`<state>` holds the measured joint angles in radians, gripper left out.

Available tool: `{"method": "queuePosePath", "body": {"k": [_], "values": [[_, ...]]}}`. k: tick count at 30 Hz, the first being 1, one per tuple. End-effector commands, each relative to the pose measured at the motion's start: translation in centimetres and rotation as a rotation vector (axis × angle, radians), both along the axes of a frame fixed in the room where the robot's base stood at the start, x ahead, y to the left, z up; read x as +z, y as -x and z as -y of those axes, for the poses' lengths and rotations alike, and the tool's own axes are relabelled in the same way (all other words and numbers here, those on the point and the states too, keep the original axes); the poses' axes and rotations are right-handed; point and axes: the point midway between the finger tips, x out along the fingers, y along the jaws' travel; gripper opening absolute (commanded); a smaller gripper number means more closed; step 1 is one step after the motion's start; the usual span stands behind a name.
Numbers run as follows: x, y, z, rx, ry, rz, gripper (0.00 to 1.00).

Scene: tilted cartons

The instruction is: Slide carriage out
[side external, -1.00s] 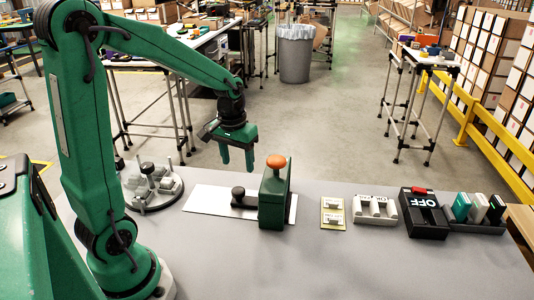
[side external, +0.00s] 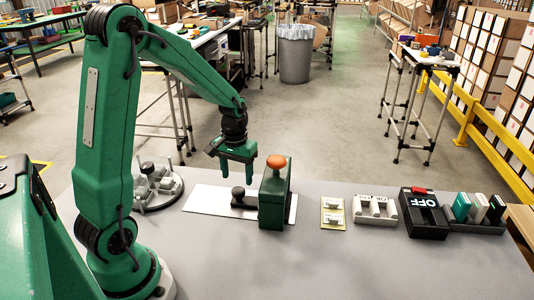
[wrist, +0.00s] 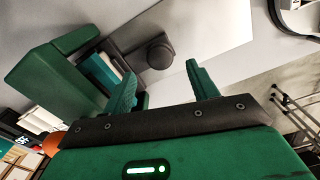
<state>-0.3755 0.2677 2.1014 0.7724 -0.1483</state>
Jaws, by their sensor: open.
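The dark carriage with a round knob (side external: 238,193) sits on a white plate (side external: 207,199), beside a green upright housing (side external: 272,205) with an orange top (side external: 276,161). My gripper (side external: 237,173) is just above and behind the knob in the side view, its fingers pointing down. One fingertip overlaps the view close to the knob; I cannot tell contact from this angle. In the wrist view the two fingers (wrist: 160,72) are apart with nothing between them. The round knob (wrist: 160,52) shows just beyond the gap, and the green housing (wrist: 50,85) is at left.
A round grey fixture with pegs (side external: 158,188) stands left of the plate. To the right are a small yellowish board (side external: 333,214), a grey switch block (side external: 375,229), a black OFF box (side external: 424,222) and a rack of cartridges (side external: 478,222). The front of the table is clear.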

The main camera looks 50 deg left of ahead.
Motion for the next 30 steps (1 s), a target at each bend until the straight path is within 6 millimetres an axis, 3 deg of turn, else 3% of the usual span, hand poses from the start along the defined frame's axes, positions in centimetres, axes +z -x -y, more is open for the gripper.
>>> {"method": "queuePosePath", "body": {"k": [10,23,30], "values": [[-3.9,0.1,0.0,0.0,0.002,-0.003,0.59],[-4.7,0.0,0.0,-0.001,0.0,0.0,0.59],[-4.7,0.0,0.0,-0.001,0.0,0.0,0.15]]}}
